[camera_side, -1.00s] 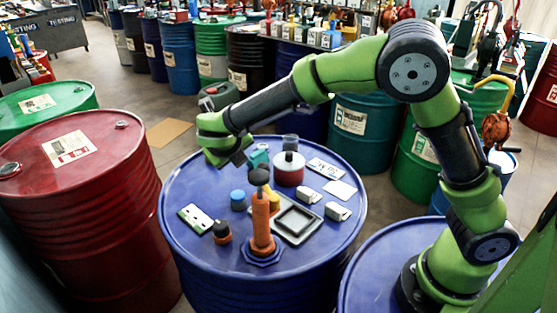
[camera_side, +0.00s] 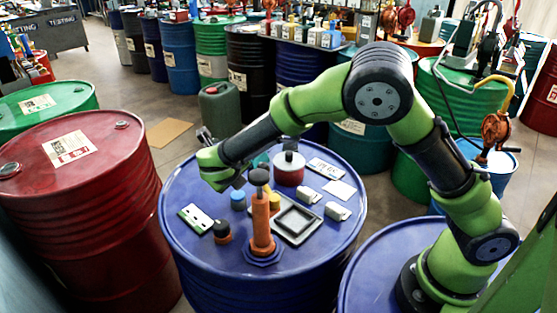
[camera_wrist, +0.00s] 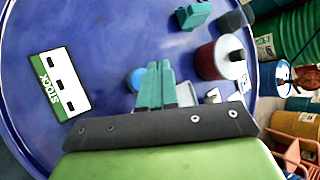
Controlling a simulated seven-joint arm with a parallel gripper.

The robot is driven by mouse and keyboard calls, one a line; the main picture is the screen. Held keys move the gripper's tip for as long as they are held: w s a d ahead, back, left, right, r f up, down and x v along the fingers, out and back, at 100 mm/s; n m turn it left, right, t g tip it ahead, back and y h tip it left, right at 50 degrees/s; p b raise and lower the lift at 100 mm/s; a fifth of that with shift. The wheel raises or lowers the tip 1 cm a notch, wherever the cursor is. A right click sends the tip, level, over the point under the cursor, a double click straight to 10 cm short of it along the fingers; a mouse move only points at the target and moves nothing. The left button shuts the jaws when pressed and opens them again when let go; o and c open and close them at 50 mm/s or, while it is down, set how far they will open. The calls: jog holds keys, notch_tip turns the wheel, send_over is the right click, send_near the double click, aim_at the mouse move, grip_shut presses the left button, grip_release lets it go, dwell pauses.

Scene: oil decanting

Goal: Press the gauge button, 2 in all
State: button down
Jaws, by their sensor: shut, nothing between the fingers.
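My gripper (camera_side: 239,182) is shut and empty, pointing down over the drum top. In the wrist view its teal fingers (camera_wrist: 154,66) lie together beside a round blue cap (camera_wrist: 136,78), partly hidden by them. In the side view the blue cap (camera_side: 238,200) stands just below the fingertips; I cannot tell whether they touch. A low orange piece with a black top (camera_side: 222,232) stands nearer the camera. An orange post with a black knob (camera_side: 262,222) stands to its right. No label shows which one is the gauge button.
The blue drum top (camera_side: 190,258) also holds a white-and-green STOCK card (camera_side: 196,218), a grey tray (camera_side: 313,222), a red-and-white can (camera_side: 289,172), a teal block (camera_wrist: 194,14) and small white boxes (camera_side: 337,211). A red drum (camera_side: 100,215) stands at left.

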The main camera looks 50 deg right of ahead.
aim_at(236, 197)
jog(key=shift+f, duration=1.55)
dwell(0.9)
jog(key=shift+f, duration=0.4)
jog(key=shift+f, duration=0.45)
dwell(0.4)
jog(key=shift+r, duration=0.85)
jog(key=shift+r, duration=2.55)
dwell(0.7)
